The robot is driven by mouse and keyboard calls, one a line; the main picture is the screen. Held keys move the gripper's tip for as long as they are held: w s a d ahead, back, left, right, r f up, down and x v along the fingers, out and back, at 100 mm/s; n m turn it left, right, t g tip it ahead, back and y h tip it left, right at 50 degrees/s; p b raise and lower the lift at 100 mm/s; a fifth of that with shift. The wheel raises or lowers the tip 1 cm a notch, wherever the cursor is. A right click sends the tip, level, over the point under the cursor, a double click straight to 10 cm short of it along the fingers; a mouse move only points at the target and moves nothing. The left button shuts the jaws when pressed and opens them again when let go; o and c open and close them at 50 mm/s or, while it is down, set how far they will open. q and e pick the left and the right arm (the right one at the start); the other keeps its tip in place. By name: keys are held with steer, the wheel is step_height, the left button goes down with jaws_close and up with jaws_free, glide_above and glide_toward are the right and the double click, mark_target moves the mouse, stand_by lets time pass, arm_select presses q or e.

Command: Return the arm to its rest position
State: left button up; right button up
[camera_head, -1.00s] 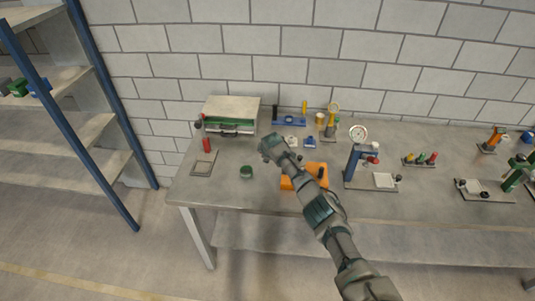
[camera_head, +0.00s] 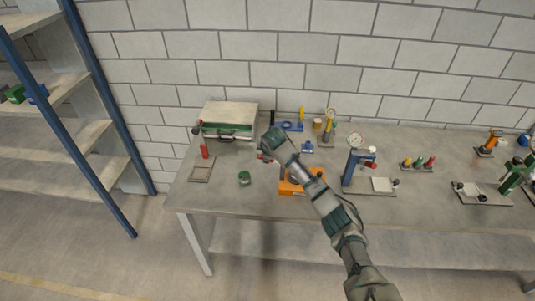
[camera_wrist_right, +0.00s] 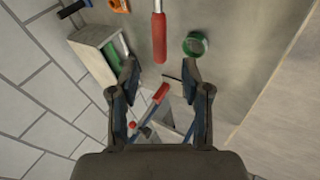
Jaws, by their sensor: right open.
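My right arm comes in from the lower right of the head view and reaches over the workbench (camera_head: 235,200). Its gripper (camera_head: 268,141) appears above the bench, right of the pale box with a green inside (camera_head: 230,113). In the right wrist view the gripper (camera_wrist_right: 160,72) is open with nothing between its fingers. The pale box (camera_wrist_right: 91,45) shows beyond the left finger there. A red-handled tool (camera_wrist_right: 159,38) and a green round piece (camera_wrist_right: 195,44) show ahead of the fingers. My left gripper is not in view.
An orange fixture (camera_head: 292,187) stands partly behind my forearm. A blue stand with a dial (camera_head: 353,160) is to its right. The green round piece (camera_head: 244,178) and a red handle (camera_head: 205,151) are at the left. The front left bench area is clear. Blue-framed shelves (camera_head: 100,90) stand left.

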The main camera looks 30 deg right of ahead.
steer(key=shift+s+a+r, duration=0.15)
steer(key=shift+s+r, duration=0.1)
steer(key=shift+r, duration=0.15)
